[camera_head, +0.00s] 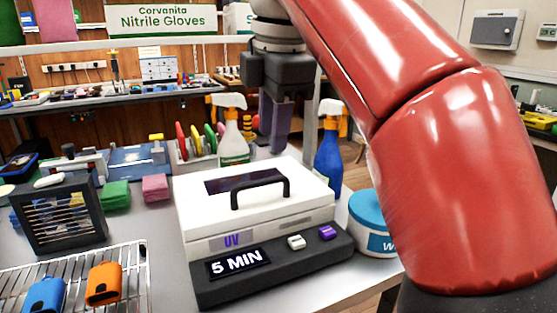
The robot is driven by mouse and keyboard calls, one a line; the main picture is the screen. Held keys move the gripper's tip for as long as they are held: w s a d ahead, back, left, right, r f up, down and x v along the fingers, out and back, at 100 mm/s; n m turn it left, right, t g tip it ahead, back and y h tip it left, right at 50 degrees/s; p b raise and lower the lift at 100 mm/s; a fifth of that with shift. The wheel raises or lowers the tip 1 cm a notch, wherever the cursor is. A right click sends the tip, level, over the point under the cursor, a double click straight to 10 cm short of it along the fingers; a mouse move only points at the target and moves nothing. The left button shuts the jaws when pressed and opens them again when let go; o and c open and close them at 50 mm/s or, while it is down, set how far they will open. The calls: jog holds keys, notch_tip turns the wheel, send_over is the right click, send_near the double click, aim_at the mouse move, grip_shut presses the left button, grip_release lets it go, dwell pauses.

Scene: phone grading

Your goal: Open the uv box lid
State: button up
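The UV box (209,240) stands on the bench in the middle of the head view. It has a white body, a dark base and a "5 MIN" display. Its white lid (305,190) is shut, with a dark window and a black arch handle (260,184) on top. My gripper (273,145) hangs above and behind the lid, fingers pointing down, apart from the handle. The fingers look close together, but I cannot tell whether there is a gap between them. I see nothing held in it.
A white spray bottle (233,140) and a blue one (328,160) stand behind the box. A blue-lidded wipes tub (368,225) is close on its right.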

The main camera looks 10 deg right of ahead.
aim_at(270, 183)
jog(key=f+b, duration=0.1)
jog(key=f, duration=0.1)
jog(key=w+f, duration=0.1)
jog(key=f, duration=0.2)
jog(key=f+b, duration=0.1)
jog(key=f, duration=0.1)
jog(key=shift+w+a+f+b, duration=0.15)
jog(key=shift+a+f+b, duration=0.1)
jog(key=shift+b, duration=0.1)
jog(key=shift+c, duration=0.2)
grip_shut()
